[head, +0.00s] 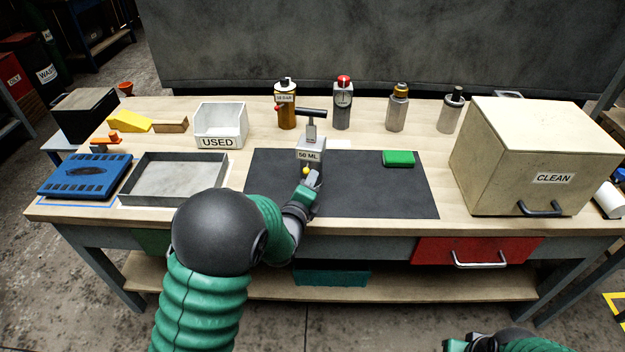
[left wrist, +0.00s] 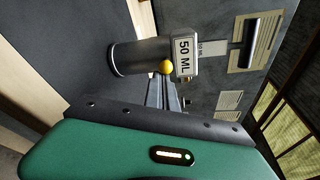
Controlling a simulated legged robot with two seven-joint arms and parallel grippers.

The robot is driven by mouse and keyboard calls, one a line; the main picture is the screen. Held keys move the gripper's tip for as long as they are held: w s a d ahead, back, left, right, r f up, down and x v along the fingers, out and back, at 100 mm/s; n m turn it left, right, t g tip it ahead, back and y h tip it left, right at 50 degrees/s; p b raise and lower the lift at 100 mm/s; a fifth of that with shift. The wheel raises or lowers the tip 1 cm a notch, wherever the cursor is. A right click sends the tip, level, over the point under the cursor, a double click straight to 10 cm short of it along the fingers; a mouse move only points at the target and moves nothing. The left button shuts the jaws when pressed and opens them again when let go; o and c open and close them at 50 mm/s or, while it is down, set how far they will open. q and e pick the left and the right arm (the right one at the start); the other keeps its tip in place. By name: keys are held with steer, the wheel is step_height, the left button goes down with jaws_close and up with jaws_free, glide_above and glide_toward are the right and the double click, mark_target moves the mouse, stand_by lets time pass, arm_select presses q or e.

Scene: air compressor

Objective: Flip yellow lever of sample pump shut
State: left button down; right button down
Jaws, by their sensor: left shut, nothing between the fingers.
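The sample pump (head: 311,152) stands on the dark mat, a grey body with a "50 ML" label and a black T-handle on top. In the left wrist view the pump (left wrist: 130,57) lies sideways in the picture. Its yellow lever shows as a small yellow knob (head: 306,170) low on its front; the knob also shows in the left wrist view (left wrist: 166,67). My left gripper (head: 312,178) is shut and empty, its fingertips (left wrist: 163,82) right at the knob; I cannot tell whether they touch. Part of my right arm shows at the bottom right, its fingers not clear.
The dark mat (head: 400,200) is mostly clear, with a green block (head: 398,158) on it. Several bottles stand behind. A "USED" bin (head: 217,141) and grey tray (head: 130,195) are left; a "CLEAN" box (head: 500,160) is right.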

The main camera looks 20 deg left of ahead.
arm_select(q)
steer(key=shift+s+a, duration=0.1)
steer(key=shift+a, duration=0.15)
steer(key=shift+s+a, duration=0.15)
steer(key=shift+a, duration=0.7)
